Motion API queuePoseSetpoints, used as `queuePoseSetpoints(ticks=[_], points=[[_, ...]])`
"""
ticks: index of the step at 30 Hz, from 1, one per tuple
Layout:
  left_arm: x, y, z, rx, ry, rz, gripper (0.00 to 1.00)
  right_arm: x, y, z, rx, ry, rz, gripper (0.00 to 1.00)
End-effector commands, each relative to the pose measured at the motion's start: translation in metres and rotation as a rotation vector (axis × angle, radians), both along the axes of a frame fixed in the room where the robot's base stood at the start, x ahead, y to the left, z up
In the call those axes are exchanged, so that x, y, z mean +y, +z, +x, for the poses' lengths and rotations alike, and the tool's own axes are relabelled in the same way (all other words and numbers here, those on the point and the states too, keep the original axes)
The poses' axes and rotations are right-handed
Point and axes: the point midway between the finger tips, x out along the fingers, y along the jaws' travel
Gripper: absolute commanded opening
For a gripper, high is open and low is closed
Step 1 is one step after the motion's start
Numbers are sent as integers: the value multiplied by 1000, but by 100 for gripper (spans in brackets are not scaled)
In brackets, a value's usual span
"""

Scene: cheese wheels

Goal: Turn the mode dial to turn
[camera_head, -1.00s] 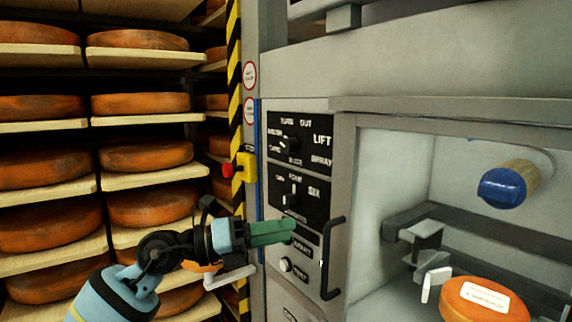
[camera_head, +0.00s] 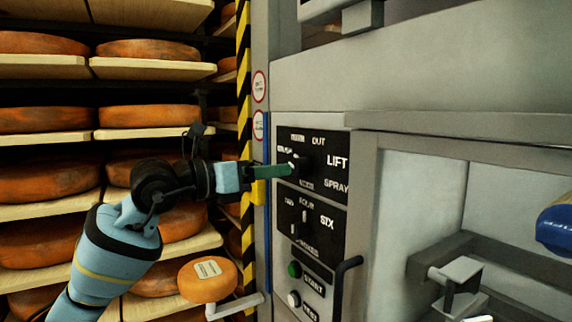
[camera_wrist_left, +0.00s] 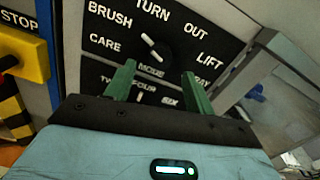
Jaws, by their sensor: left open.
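The mode dial (camera_head: 301,166) is a black knob on the upper black panel of the grey machine. In the left wrist view the mode dial (camera_wrist_left: 155,47) has a white pointer mark slanting to the upper left, toward the space between BRUSH and TURN. The TURN label (camera_wrist_left: 153,8) is above it. My left gripper (camera_head: 286,170) has green fingers level with the dial, from the left. In the wrist view the open, empty fingers of the left gripper (camera_wrist_left: 157,70) stand either side of and just below the dial. Contact cannot be told. My right gripper is not in view.
A second dial (camera_head: 304,218) sits on the panel below, with a green button (camera_head: 295,269) and a dark bar handle (camera_head: 342,283) lower down. A yellow stop box (camera_wrist_left: 22,55) is on the left. A labelled cheese wheel (camera_head: 207,281) stands before shelves of cheeses.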

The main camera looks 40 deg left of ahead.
Motion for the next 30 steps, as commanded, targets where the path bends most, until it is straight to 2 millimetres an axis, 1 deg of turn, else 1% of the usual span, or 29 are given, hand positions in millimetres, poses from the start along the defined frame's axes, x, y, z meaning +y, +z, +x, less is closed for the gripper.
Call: queuePoseSetpoints(ticks=[1, 6, 9, 14, 21, 30], points=[[-3, 6, 6, -7, -2, -4, 54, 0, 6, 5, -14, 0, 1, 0], [-12, 4, 27, -6, -2, -3, 54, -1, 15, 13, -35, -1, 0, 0], [-15, 3, 35, -4, -1, -2, 54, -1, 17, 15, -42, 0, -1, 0], [-18, 2, 42, -3, 0, 0, 54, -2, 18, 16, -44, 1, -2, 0], [-18, 0, 42, -1, 0, 1, 54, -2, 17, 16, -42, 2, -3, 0], [-18, 0, 42, -1, 0, 1, 15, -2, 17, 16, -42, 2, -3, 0]])
